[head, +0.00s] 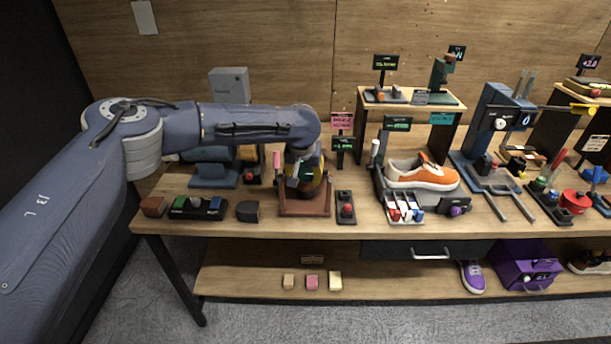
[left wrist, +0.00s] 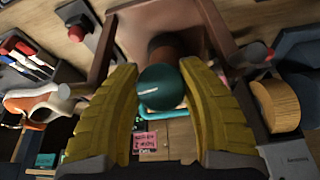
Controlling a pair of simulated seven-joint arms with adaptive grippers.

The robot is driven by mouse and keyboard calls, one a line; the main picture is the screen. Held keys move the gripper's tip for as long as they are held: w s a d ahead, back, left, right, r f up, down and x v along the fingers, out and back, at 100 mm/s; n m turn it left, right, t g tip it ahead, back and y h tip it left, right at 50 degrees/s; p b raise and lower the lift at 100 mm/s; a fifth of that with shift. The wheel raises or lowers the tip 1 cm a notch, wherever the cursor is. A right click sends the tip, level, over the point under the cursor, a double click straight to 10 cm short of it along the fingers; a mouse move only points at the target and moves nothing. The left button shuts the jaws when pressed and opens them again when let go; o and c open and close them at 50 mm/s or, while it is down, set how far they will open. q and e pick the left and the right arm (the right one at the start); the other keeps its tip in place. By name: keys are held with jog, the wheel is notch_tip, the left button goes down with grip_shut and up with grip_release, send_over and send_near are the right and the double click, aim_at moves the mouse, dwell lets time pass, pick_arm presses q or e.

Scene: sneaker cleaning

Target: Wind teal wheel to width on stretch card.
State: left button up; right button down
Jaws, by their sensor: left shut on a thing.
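The teal wheel (left wrist: 162,88) is a round dark teal knob on the brown wooden stand (head: 305,208). My left gripper (left wrist: 165,95) has its yellow fingers on either side of the wheel and is shut on it. In the head view my left gripper (head: 306,175) reaches down over the stand and hides most of the wheel. A pink card (head: 341,121) with dark writing stands behind and to the right, above a small dark display with green digits (head: 344,143). The pink card also shows in the left wrist view (left wrist: 150,142). Its writing is too small to read. My right gripper is out of view.
A red-button box (head: 345,207) stands close right of the stand. An orange sneaker (head: 421,173) is farther right, with a rack of coloured pieces (head: 404,208) before it. A dark block (head: 248,211) and a button panel (head: 198,207) lie to the left.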

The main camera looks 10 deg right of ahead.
aim_at(304, 170)
pick_arm(q)
jog(key=m+y, duration=0.3)
jog(key=shift+w+a+t, duration=0.1)
jog(key=shift+t, duration=0.3)
jog(key=shift+a+r+m+t+y, duration=0.1)
jog(key=shift+m+t+y, duration=0.3)
jog(key=shift+m+y, duration=0.45)
jog(key=shift+w+m, duration=0.15)
jog(key=shift+m, duration=0.2)
jog(key=o, duration=0.9)
jog(key=shift+a, duration=0.1)
jog(key=o, duration=0.4)
jog(key=shift+c, duration=0.2)
notch_tip(304, 170, up, 10)
